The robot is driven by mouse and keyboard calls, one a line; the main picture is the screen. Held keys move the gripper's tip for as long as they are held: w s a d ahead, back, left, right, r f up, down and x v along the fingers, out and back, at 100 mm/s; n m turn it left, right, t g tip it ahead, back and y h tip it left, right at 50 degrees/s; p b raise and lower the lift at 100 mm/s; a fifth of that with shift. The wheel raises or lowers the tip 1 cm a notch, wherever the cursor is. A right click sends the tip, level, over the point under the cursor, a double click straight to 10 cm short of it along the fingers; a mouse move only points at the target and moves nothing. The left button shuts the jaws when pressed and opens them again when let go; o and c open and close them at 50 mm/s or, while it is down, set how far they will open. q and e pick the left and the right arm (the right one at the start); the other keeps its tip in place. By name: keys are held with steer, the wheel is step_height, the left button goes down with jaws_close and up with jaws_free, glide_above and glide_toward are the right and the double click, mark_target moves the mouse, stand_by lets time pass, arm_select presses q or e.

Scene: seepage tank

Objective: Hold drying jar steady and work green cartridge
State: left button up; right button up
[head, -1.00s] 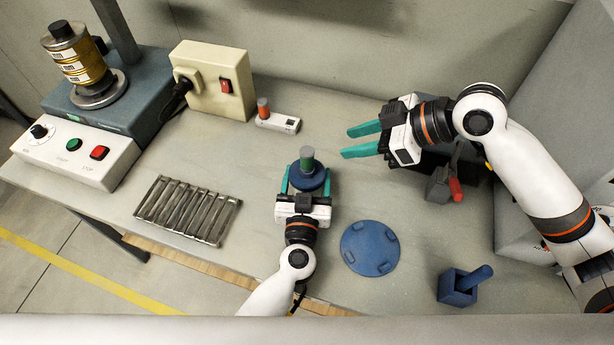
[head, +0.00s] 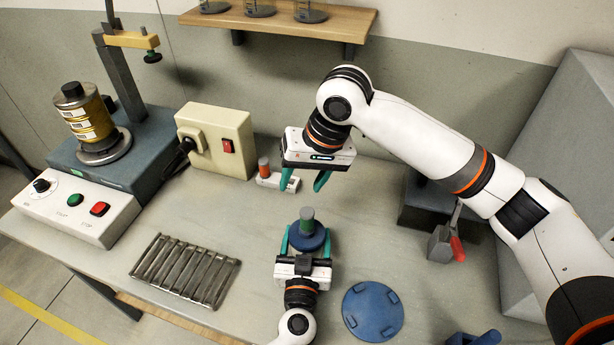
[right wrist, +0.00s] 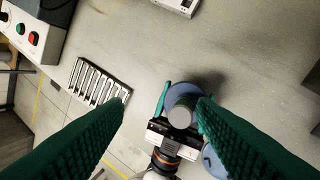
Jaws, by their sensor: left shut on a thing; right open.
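The drying jar (head: 307,238) is a round blue vessel on the bench. The green cartridge (head: 307,220) stands upright at its top, with a grey upper end. My left gripper (head: 306,240) is shut on the jar, one teal finger on each side. My right gripper (head: 305,180) is open and empty, above the bench and behind the jar in the head view, fingers pointing down. In the right wrist view the cartridge's grey end (right wrist: 181,114) shows between the right fingers, closer to the right-hand one, and the jar (right wrist: 184,92) lies beneath it.
A white holder (head: 285,183) with an orange-topped piece stands behind the jar. A metal rack (head: 185,271) lies left, a blue disc (head: 372,311) right. A red-handled clamp (head: 443,246) stands farther right. A wooden shelf (head: 290,17) with glassware hangs above.

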mark_target(307, 212)
steer(key=m+h, duration=0.1)
steer(key=s+r+m+h, duration=0.1)
steer(key=m, duration=0.1)
steer(key=r+m+h, duration=0.1)
steer(key=m, duration=0.1)
steer(key=shift+s+d+g, duration=0.25)
steer(key=shift+s+g, duration=0.05)
steer(key=shift+g, duration=0.1)
steer(key=shift+s+d+f+m, duration=0.1)
steer(key=shift+f+m, duration=0.1)
steer(key=shift+m, duration=0.1)
step_height(307, 212, down, 12)
steer(key=shift+r, duration=0.2)
steer(key=c, duration=0.8)
steer(key=o, duration=0.8)
steer(key=shift+r, duration=0.1)
